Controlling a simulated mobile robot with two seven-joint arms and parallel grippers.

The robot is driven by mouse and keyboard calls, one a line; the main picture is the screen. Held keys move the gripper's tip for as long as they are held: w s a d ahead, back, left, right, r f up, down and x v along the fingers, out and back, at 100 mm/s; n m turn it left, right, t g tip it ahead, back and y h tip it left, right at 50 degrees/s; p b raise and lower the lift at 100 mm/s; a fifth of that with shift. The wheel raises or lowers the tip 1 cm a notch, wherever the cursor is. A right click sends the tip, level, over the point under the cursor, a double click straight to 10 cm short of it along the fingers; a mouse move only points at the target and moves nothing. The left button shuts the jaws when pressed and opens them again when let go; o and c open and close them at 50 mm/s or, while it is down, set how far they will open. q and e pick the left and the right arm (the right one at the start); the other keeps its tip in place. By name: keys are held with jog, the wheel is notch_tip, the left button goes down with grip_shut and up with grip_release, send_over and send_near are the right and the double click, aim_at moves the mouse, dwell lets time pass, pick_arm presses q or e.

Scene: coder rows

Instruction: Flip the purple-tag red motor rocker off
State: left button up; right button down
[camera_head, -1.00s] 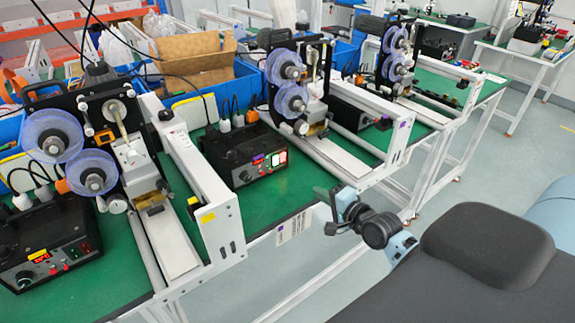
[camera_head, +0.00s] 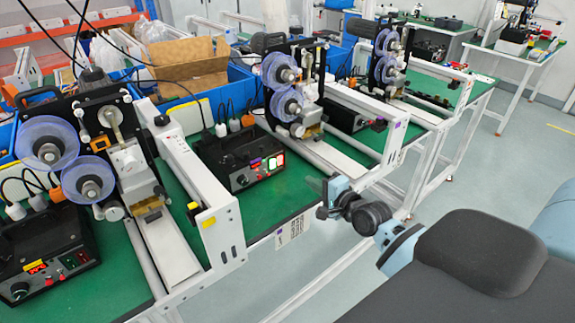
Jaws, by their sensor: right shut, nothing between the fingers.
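The purple tag (camera_head: 255,162) is on the front of a black control box (camera_head: 225,158) on the green table, between two machines. Two lit rockers sit right of the tag: a green one (camera_head: 272,163) and, at the right end, the red motor rocker (camera_head: 281,159). Both glow brightly; their exact tilt is too small to tell. My right gripper (camera_head: 322,196) is shut and empty. It appears right of the box, near the table's front edge, apart from the rockers. My left gripper is not in view.
A similar box with a yellow tag (camera_head: 36,264) stands at the left front. White machine rails (camera_head: 205,190) flank the purple-tag box on both sides. A white label hangs at the table's front edge. The green surface before the box is clear.

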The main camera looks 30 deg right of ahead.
send_near(280, 159)
jog(key=w, duration=0.1)
jog(key=w+f, duration=0.1)
jog(key=w, duration=0.1)
jog(key=w+f+b, duration=0.1)
jog(key=shift+w+a, duration=0.1)
jog(key=shift+w, duration=0.3)
jog(key=shift+w+a+r, duration=0.1)
jog(key=shift+w+r, duration=0.05)
jog(key=shift+w, duration=0.7)
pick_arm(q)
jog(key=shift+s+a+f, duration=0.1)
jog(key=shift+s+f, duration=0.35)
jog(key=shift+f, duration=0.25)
pick_arm(e)
jog(key=shift+w+r, duration=0.3)
jog(key=shift+w, duration=0.1)
jog(key=shift+f, duration=0.1)
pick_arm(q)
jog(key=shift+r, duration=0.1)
pick_arm(e)
jog(key=shift+s, duration=0.15)
